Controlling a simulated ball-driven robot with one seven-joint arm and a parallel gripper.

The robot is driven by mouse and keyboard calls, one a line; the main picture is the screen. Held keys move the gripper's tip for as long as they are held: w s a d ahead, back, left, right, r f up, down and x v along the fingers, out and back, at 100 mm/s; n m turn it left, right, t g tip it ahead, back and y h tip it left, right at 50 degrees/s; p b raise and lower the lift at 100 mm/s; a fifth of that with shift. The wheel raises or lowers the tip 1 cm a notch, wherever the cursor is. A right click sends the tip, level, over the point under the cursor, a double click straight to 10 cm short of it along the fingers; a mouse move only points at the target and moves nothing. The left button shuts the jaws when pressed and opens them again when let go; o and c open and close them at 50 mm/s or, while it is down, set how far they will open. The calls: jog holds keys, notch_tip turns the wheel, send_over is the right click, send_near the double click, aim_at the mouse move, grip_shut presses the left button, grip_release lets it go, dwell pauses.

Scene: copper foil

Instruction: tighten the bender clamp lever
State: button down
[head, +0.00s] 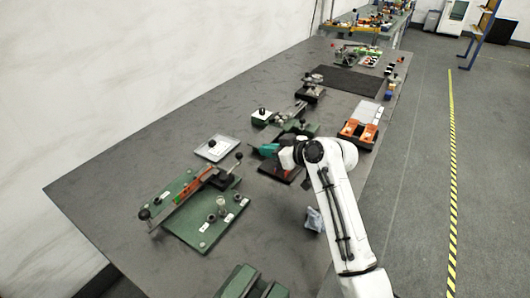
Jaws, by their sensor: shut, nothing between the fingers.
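What looks like the bender is a green base plate (204,236) at the left front of the table. A long red and grey bar (182,194) lies across it, with black-knobbed levers at its ends. One lever (234,165) rises at the bar's upper right end, and a black knob (144,214) stands at the lower left end. I cannot tell for sure which is the clamp lever. My gripper (266,150), teal and small in the picture, is at the end of my white arm, right of the bender and apart from it. It is shut and empty.
Other green-based fixtures (285,123) and an orange-and-black fixture (358,132) stand farther back. A crumpled grey-blue piece (314,219) lies beside my arm. The table's left side is bare.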

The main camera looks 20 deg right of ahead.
jog(key=s+d+r, duration=0.3)
jog(key=s+d, duration=0.2)
jog(key=d, duration=0.1)
jog(key=shift+b, duration=0.4)
jog(key=shift+s, duration=0.1)
